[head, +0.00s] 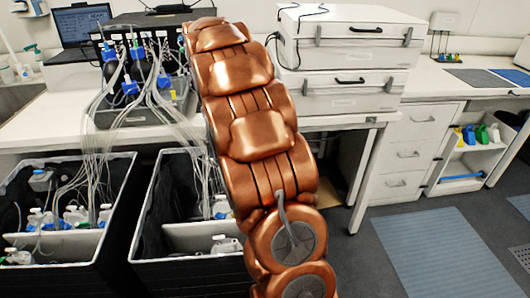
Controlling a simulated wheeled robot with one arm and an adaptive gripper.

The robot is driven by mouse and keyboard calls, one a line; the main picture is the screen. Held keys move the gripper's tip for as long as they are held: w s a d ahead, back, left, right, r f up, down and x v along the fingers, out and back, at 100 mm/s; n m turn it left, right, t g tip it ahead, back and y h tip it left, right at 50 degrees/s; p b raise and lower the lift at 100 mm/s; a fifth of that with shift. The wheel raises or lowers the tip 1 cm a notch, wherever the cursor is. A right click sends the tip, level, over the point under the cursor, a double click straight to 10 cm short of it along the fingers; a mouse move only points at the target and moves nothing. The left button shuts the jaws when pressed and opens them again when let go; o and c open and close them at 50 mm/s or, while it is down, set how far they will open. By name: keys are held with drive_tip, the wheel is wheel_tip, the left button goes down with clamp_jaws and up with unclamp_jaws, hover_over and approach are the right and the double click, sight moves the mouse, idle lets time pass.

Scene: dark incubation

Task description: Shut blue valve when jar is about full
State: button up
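Blue valves stand among clear tubes on the bench at the left of the head view, one low in front (130,88) and another to its right (163,81). Whether any valve is open or shut is too small to tell. White-lidded jars stand in the left black bin (75,215), and a jar (225,244) shows in the right bin. Their fill levels cannot be read. My copper-coloured arm crosses the middle of the view and hides part of the bench and right bin. My gripper is not in view.
Two black bins, left (118,190) and right (150,205), stand before the bench with tubes running down into them. A laptop (82,22) is behind the valves. Stacked white boxes (345,95) stand right of my arm. Floor with a blue-grey mat (440,255) is open at right.

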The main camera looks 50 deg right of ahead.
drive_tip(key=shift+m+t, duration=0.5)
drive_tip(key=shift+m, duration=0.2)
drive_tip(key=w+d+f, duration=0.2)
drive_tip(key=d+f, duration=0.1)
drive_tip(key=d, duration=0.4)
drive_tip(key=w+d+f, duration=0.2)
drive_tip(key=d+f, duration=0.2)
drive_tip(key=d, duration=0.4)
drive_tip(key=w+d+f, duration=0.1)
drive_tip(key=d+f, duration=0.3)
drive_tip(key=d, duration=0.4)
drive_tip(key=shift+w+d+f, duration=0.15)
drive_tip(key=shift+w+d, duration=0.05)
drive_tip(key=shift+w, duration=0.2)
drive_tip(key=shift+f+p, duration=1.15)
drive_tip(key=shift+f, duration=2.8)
